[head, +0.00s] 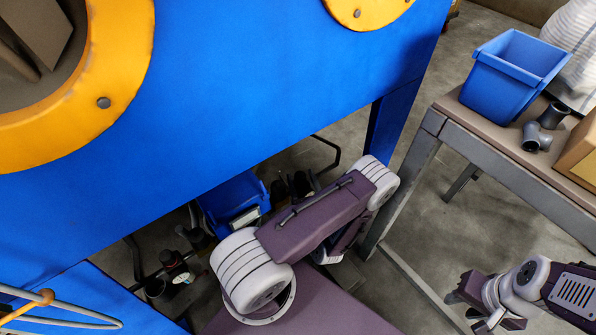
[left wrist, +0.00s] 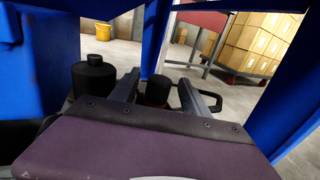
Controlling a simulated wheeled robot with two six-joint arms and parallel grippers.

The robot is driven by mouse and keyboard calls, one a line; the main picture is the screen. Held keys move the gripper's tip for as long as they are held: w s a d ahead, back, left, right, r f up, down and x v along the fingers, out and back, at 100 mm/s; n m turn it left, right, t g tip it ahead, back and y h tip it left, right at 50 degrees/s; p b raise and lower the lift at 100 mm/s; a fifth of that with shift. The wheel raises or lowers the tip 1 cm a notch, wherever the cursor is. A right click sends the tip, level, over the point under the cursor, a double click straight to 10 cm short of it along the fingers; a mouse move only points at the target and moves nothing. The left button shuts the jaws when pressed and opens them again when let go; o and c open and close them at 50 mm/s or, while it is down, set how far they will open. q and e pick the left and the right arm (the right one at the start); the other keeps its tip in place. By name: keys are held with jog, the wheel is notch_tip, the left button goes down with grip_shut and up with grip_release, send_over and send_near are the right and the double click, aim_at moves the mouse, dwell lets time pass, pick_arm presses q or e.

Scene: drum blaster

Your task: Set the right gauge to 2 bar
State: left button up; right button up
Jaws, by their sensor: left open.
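My left gripper (left wrist: 160,80) is open in the left wrist view, with one finger on each side of a black knob-like cylinder (left wrist: 157,94). I cannot tell whether the fingers touch it. A second black cylinder (left wrist: 93,75) stands left of the fingers. In the head view my left arm reaches under the blue machine (head: 260,90) and hides most of that gripper. Small dark fittings (head: 172,258) show left of the arm; one carries a small round face (head: 183,278), too small to read. Neither view clearly identifies the right gauge. My right gripper (head: 470,302) hangs at lower right, away from the fittings.
A blue bin (head: 235,195) sits under the machine, close to my left arm. A machine leg (head: 388,125) stands behind the arm. At right, a table (head: 490,160) carries a blue bin (head: 510,75), grey pipe pieces (head: 540,130) and a box (head: 580,150). Open floor lies beneath it.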

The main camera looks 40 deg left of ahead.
aim_at(298, 172)
pick_arm(q)
jog(key=b+x, duration=0.1)
jog(key=x, duration=0.3)
jog(key=shift+a+f+b, duration=0.1)
jog(key=shift+f+b, duration=0.05)
jog(key=shift+b, duration=0.2)
jog(key=shift+w+a, duration=0.2)
jog(key=shift+w, duration=0.05)
pick_arm(e)
notch_tip(298, 172, down, 3)
jog(key=shift+r, duration=0.2)
pick_arm(q)
grip_shut()
